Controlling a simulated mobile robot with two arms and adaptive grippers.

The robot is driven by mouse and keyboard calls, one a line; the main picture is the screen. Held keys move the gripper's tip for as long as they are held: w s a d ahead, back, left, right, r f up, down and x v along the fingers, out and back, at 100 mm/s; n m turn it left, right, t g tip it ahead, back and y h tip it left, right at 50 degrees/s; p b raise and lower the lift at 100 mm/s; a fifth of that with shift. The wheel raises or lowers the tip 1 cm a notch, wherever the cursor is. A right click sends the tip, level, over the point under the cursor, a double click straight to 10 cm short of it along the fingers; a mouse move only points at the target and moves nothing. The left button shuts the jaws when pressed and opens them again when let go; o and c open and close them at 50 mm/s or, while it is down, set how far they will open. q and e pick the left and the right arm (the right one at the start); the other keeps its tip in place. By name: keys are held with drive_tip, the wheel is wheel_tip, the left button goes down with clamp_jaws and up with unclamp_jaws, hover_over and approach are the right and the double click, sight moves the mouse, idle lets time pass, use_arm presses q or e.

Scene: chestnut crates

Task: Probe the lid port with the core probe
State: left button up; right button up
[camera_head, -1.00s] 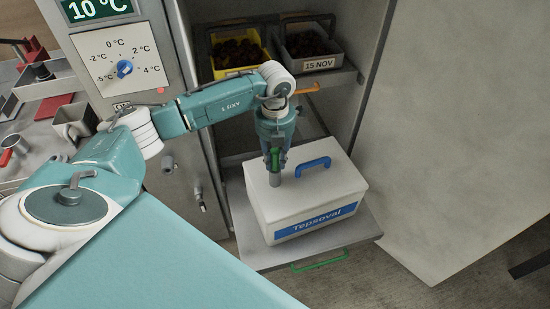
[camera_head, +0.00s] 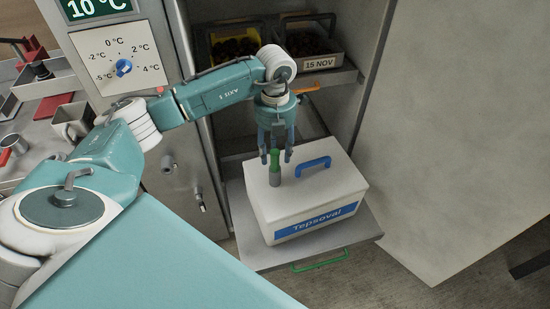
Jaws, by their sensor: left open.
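The core probe (camera_head: 275,168), with a green handle and a grey lower part, stands upright on the lid of the white box (camera_head: 264,207), toward its left end. I cannot see whether its tip is inside the lid port, because the probe's own body hides the port. My left gripper (camera_head: 275,158) points down over the probe, its fingers spread to either side of the green handle and apart from it. The box has a blue lid handle (camera_head: 313,164) and a blue label. My right gripper is not in view.
The box sits on a pulled-out shelf (camera_head: 255,259) with a green handle (camera_head: 320,261). Above it, a yellow crate (camera_head: 207,62) and a grey crate marked 15 NOV (camera_head: 336,64) hold chestnuts. A cabinet door (camera_head: 455,120) stands open at right. A cup (camera_head: 72,122) is on the left counter.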

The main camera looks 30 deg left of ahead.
use_arm(q)
wheel_tip(320, 180, up, 8)
drive_tip(key=shift+s+f, duration=0.1)
idle(0.7)
